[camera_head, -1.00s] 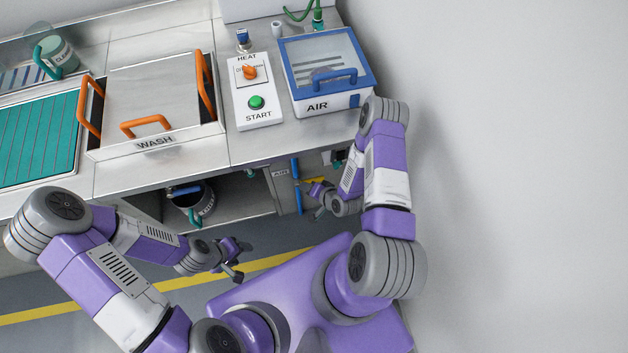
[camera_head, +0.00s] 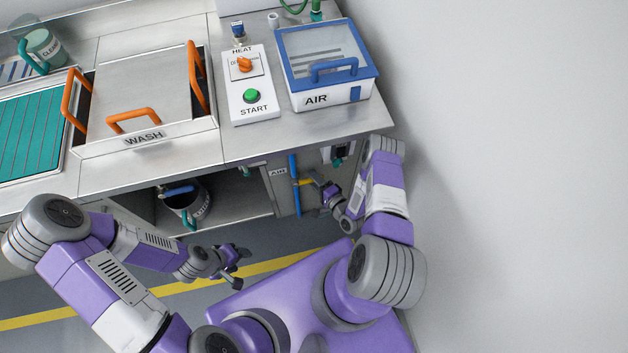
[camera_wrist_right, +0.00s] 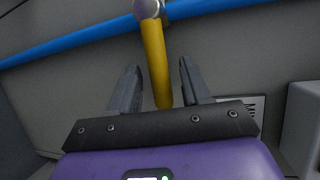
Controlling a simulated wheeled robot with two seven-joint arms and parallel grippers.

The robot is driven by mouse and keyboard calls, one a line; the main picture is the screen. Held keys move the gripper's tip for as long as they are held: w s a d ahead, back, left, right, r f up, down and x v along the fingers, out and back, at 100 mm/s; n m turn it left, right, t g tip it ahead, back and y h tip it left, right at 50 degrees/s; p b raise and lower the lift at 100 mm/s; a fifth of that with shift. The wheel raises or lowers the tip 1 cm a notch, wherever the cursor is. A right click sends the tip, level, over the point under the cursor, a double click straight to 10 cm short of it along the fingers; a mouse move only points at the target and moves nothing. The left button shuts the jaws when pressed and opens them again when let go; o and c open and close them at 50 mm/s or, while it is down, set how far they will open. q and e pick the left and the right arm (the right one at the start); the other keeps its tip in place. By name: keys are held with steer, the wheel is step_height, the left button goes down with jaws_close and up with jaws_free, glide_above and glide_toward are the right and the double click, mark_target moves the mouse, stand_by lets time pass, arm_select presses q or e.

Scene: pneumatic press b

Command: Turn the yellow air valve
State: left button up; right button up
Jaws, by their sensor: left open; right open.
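The yellow air valve handle (camera_head: 304,182) sticks out from a blue pipe (camera_head: 294,187) on the cabinet front below the counter. In the right wrist view the yellow handle (camera_wrist_right: 156,62) runs from a round metal hub on the blue pipe (camera_wrist_right: 85,40) down between my fingers. My right gripper (camera_wrist_right: 157,80) is open, with one finger on each side of the handle and visible gaps to both. In the head view my right gripper (camera_head: 318,183) is at the valve, small and partly hidden by its own arm. My left gripper (camera_head: 240,262) is open and empty above the floor, away from the valve.
An AIR label (camera_head: 278,172) is beside the pipe. The counter edge overhangs the valve. A dark pot (camera_head: 187,200) stands on the open lower shelf to the left. The blue-lidded AIR box (camera_head: 325,65) and START panel (camera_head: 250,90) are on the counter. A wall closes the right side.

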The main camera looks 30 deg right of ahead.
steer(key=shift+w, duration=0.4)
jaws_close()
steer(key=shift+f, duration=0.1)
